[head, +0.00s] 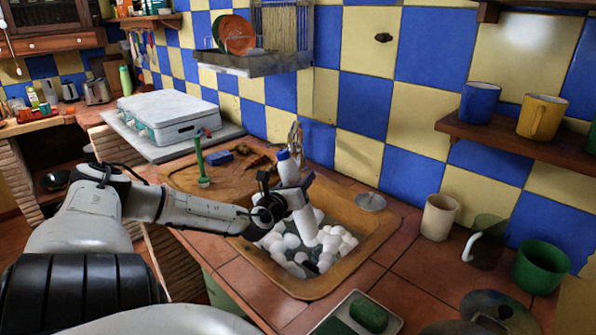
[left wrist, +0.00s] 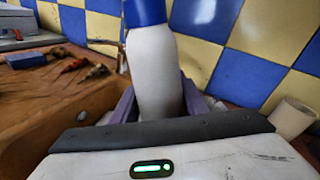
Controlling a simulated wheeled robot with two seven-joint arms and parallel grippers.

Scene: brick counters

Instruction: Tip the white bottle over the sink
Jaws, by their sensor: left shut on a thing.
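The white bottle (head: 304,219) with a blue cap is over the sink (head: 376,238) in the head view. Its cap end points up, and the bottle leans slightly. My left gripper (head: 288,192) is shut around the bottle's middle. The left wrist view shows the white bottle (left wrist: 153,70) between the two fingers, with its blue cap at the top edge. The sink is full of white, rounded, foam-like lumps (head: 291,243), and the bottle's lower end is above or among them; I cannot tell which. My right gripper is not in view.
A green plunger-like tool (head: 203,165) and a blue block (head: 220,158) are on the counter left of the sink. A cream cup (head: 439,217), a glass mug (head: 486,243) and a green mug (head: 540,266) stand to the right. A green soap bar (head: 369,315) lies in front.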

